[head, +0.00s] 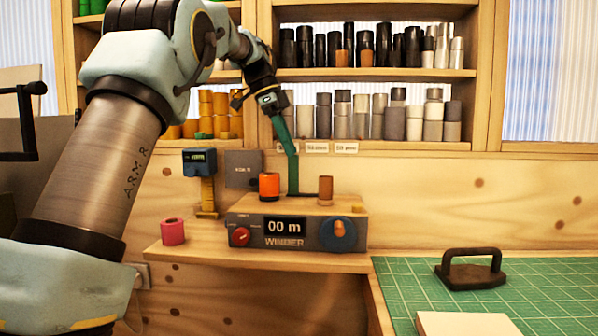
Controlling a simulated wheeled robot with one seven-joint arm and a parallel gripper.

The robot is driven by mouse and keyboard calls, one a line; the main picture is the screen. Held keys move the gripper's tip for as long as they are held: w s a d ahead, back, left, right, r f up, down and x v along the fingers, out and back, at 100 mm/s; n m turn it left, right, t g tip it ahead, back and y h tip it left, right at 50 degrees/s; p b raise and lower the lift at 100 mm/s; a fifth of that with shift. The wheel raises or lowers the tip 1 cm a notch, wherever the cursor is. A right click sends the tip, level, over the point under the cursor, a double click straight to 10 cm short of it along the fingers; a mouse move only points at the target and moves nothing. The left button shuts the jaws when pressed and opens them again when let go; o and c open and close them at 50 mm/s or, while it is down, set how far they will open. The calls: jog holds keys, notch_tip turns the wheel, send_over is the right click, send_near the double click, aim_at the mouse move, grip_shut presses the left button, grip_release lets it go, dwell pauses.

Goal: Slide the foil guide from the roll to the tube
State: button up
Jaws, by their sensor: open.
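The winder (298,236) stands on a wooden shelf, its display reading "00 m". An orange roll (269,187) stands upright on its top at the left. A smaller brown tube (326,190) stands on its top at the right. A green foil guide (290,165) rises between them, bent and leaning up to the left. My gripper (262,100) is above the winder, at the upper end of the green guide. It is open, with its fingers spread about that end. I cannot tell whether they touch it. No foil strip can be made out.
A pink roll (172,231) and a yellow stand with a blue display (202,165) are left of the winder. Shelves (375,75) of rolls are behind. A green cutting mat (530,281) with a dark handled weight (470,272) lies at right. My arm covers the left side.

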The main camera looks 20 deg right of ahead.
aim_at(298, 189)
jog(key=x, duration=0.6)
jog(key=shift+d+f, duration=0.1)
jog(key=shift+f, duration=0.15)
grip_shut()
jog(key=shift+s, duration=0.1)
dwell(1.1)
